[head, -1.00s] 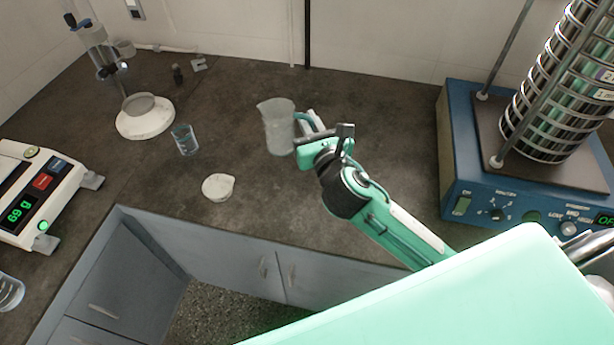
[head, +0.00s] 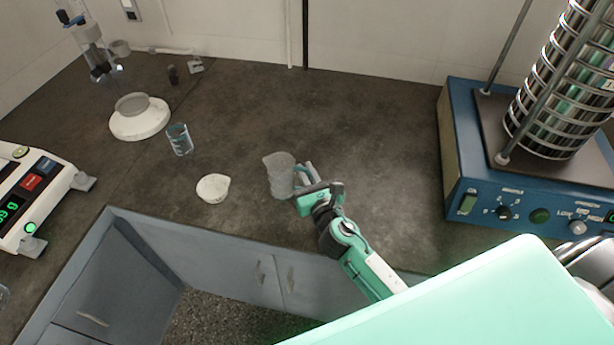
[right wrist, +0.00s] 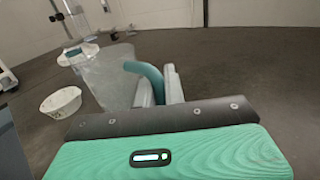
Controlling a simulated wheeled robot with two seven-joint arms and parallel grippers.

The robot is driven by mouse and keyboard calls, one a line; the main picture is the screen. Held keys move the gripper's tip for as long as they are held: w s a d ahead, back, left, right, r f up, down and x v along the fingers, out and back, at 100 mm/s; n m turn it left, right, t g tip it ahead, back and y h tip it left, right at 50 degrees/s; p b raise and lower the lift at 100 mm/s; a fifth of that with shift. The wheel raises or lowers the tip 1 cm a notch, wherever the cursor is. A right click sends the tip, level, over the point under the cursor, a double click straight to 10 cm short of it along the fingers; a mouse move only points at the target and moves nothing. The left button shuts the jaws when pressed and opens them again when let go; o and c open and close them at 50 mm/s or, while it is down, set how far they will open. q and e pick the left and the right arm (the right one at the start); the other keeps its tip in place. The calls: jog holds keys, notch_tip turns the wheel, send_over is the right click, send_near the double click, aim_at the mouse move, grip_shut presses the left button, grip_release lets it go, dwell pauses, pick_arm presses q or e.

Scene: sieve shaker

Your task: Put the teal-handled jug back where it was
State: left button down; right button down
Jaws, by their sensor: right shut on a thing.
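The clear jug (head: 280,176) is in the middle of the counter in the head view, upright, its spout to the left. Its teal handle (right wrist: 148,78) shows in the right wrist view between the fingers of my right gripper (right wrist: 165,82). In the head view my right gripper (head: 306,180) is at the jug's right side, shut on the handle. I cannot tell whether the jug's base touches the counter. My left gripper is not in view.
A white dish (head: 213,188) stands just left of the jug, and a small glass beaker (head: 179,139) beyond it. A blue sieve shaker (head: 520,185) is at the right, a scale (head: 35,195) at the left. The counter (head: 370,130) behind the jug is clear.

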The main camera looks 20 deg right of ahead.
jog(key=shift+f, duration=0.2)
jog(key=shift+f, duration=0.15)
jog(key=c, duration=1.5)
grip_release()
